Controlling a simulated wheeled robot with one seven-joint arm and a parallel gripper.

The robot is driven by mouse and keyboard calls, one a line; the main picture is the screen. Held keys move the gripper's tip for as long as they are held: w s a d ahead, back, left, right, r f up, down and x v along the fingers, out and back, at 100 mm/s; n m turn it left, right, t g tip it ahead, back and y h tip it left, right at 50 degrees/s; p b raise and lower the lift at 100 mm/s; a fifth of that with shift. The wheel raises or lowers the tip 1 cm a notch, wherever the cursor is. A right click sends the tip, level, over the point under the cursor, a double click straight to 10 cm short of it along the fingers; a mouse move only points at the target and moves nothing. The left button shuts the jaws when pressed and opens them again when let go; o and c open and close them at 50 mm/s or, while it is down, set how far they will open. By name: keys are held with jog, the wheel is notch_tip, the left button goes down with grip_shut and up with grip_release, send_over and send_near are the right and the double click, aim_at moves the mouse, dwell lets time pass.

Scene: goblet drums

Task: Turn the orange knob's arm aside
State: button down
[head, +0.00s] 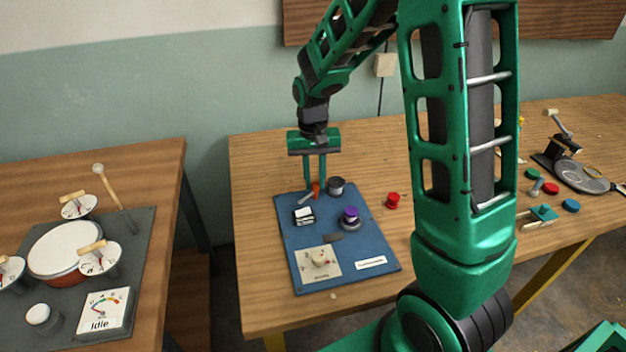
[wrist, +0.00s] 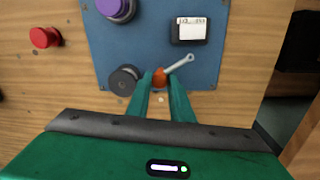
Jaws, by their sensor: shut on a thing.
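The orange knob (wrist: 159,78) sits at the edge of the blue board (wrist: 142,46), and its grey arm (wrist: 179,65) points up and to the right in the wrist view. In the head view the orange knob (head: 316,188) is near the board's far edge, with its arm (head: 306,199) pointing toward the lower left. My gripper (wrist: 160,80) is shut on the orange knob, a finger on each side of it. In the head view my gripper (head: 316,182) reaches down from above. The fingers hide part of the knob.
Close beside the knob stands a dark round knob (wrist: 124,79). A purple knob (head: 351,215), a white switch (head: 303,215) and a cream dial plate (head: 318,263) are also on the board. A red button (head: 392,200) lies on the wooden table to the right.

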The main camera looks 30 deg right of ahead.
aim_at(313, 183)
jog(key=shift+w+r, duration=0.15)
jog(key=shift+w, duration=0.05)
jog(key=c, duration=1.6)
grip_release()
jog(key=shift+s, duration=0.1)
jog(key=shift+o, duration=0.2)
notch_tip(313, 183, up, 11)
jog(key=shift+a+f, duration=0.2)
